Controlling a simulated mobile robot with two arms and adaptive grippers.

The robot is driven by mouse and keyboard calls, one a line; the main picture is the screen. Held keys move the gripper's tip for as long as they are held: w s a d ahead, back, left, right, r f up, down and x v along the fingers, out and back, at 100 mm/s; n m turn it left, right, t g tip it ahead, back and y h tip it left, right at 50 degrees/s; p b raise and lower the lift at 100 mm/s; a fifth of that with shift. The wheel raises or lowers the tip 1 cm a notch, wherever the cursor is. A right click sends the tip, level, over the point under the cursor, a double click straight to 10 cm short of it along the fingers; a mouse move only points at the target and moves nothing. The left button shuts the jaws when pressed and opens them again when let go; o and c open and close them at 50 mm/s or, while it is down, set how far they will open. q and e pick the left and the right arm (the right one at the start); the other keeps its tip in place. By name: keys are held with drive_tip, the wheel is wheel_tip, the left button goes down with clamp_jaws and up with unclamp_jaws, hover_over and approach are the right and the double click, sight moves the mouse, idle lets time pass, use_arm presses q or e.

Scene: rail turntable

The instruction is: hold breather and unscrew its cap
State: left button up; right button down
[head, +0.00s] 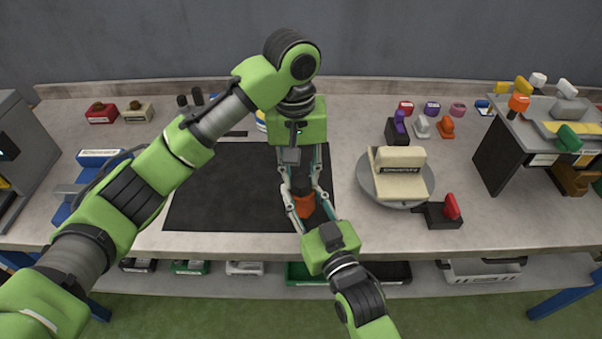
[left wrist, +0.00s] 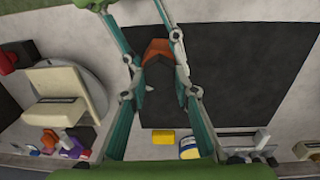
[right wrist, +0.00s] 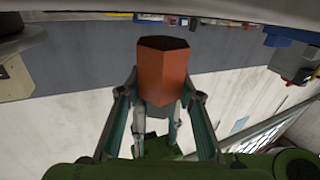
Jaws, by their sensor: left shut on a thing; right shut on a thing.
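The breather shows an orange six-sided part (head: 303,207) with a dark part (head: 302,188) above it, held upright off the table over the front right of the black mat. My left gripper (head: 302,182) comes from above and is shut on the dark part. My right gripper (head: 305,202) comes from the front and is shut on the breather lower down. The orange part also shows between the fingers in the left wrist view (left wrist: 158,47) and in the right wrist view (right wrist: 163,75), with a dark end face. Fingertips overlap, so exact contacts and the cap's seam are hidden.
The black mat (head: 220,190) looks clear. A round grey turntable (head: 365,182) with a cream block (head: 400,175) stands to the right, beside a black block with a red handle (head: 445,212). Several coloured parts line the back. A raised rack (head: 500,155) is at far right.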

sight(300, 179)
use_arm(q)
drive_tip(key=shift+w+a, duration=0.15)
drive_tip(key=shift+a, duration=0.05)
use_arm(e)
drive_tip(key=shift+d, duration=0.1)
use_arm(q)
drive_tip(key=n, duration=0.5)
drive_tip(key=shift+a+n, duration=0.15)
drive_tip(key=shift+n, duration=0.15)
use_arm(e)
drive_tip(key=shift+r, duration=0.1)
use_arm(q)
drive_tip(key=shift+s+r, duration=0.2)
drive_tip(key=shift+r, duration=0.7)
drive_tip(key=shift+d+r, duration=0.2)
drive_tip(key=shift+r, duration=0.45)
drive_tip(key=shift+r, duration=2.45)
use_arm(e)
drive_tip(key=c, duration=1.4)
unclamp_jaws()
drive_tip(key=shift+o, duration=0.2)
